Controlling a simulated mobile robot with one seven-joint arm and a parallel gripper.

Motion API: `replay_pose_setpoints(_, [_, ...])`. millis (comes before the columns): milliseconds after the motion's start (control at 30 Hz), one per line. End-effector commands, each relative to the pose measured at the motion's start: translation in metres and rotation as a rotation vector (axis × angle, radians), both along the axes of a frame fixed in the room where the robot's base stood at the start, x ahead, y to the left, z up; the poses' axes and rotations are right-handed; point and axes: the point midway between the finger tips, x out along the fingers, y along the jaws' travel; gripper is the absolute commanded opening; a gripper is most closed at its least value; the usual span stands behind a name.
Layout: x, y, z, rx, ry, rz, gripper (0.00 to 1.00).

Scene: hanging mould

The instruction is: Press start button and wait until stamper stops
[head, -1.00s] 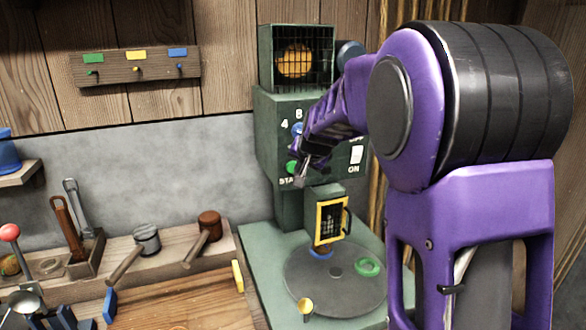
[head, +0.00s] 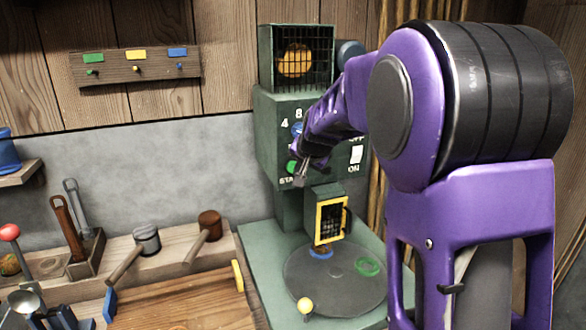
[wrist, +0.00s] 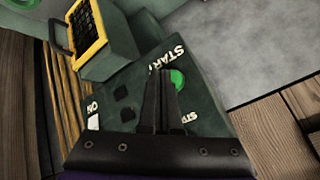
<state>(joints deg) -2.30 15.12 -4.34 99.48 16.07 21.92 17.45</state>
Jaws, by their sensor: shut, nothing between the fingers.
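The green start button (head: 291,167) is on the front of the green machine (head: 265,130), above the partly hidden START lettering. It also shows in the wrist view (wrist: 178,79), beside the word START. My gripper (head: 301,177) is shut and empty, its tips right at the button. In the wrist view the closed fingertips (wrist: 162,75) overlap the button's edge; I cannot tell whether they touch or press it. The stamper head with a yellow-framed grille (head: 331,220) hangs over the round plate (head: 335,295). My arm hides part of the panel.
A white ON switch (head: 356,155) is right of my gripper. A green ring (head: 367,266) and a blue ring (head: 320,253) are on the plate. Mallets (head: 205,235) lie on the bench at left.

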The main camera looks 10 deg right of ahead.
Motion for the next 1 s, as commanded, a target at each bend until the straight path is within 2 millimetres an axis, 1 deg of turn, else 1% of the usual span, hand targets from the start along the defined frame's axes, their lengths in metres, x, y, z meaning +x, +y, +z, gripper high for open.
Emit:
replay_pose_setpoints(533, [0.0004, 0.0001, 0.0002, 0.0, 0.0, 0.0, 0.0])
replay_pose_setpoints(800, [0.0079, 0.0017, -0.0001, 0.0, 0.001, 0.0, 0.0])
replay_pose_setpoints(1000, [0.0084, 0.0018, -0.0002, 0.0, 0.0, 0.0, 0.0])
